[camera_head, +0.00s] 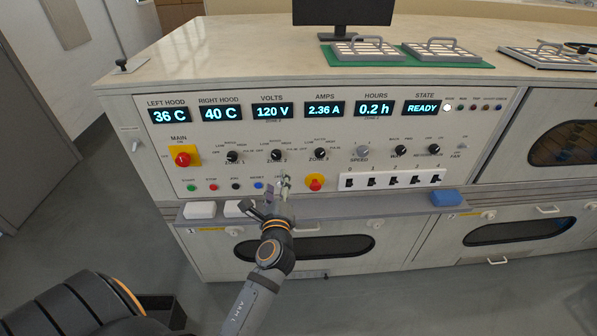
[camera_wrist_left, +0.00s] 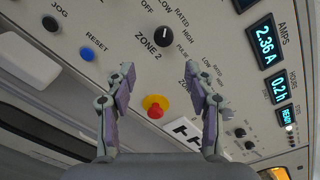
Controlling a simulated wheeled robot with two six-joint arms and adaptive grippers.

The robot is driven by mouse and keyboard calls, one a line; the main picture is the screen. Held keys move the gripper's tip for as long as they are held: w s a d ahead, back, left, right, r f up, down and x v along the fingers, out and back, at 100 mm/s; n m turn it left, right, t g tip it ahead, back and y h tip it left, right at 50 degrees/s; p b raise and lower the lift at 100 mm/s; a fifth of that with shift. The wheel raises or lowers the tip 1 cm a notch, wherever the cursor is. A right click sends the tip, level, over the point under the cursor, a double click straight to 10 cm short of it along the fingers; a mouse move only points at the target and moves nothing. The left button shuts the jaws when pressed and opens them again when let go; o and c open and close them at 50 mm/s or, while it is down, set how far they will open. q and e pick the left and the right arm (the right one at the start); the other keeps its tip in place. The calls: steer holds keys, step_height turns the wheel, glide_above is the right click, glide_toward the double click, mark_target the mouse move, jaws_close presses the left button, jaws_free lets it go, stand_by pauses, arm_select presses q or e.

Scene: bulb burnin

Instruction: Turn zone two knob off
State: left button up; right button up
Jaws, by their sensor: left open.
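The zone two knob (camera_head: 276,155) is a small black dial on the panel, with setting labels around it. In the left wrist view the zone two knob (camera_wrist_left: 167,37) has a white mark pointing upward, near LOW and RATED. I cannot tell the exact setting. My left gripper (camera_head: 284,183) is in front of the panel, just below the knob. In the left wrist view my left gripper (camera_wrist_left: 160,72) has its fingers spread and nothing between them. The knob lies beyond the fingertips, apart from them. My right gripper is not in view.
The zone one knob (camera_head: 232,156) and zone three knob (camera_head: 321,154) flank it. The blue reset button (camera_wrist_left: 87,54) and red-yellow emergency button (camera_head: 315,182) are nearby.

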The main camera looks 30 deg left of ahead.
mark_target(276, 156)
arm_select(q)
steer(key=x, duration=0.3)
steer(key=p+x, duration=0.1)
steer(key=x, duration=0.3)
steer(key=r+x, duration=0.1)
steer(key=x, duration=0.2)
steer(key=shift+w+a, duration=0.15)
steer(key=shift+a, duration=0.15)
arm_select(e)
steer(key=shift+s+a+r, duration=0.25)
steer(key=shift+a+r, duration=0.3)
arm_select(q)
jaws_close()
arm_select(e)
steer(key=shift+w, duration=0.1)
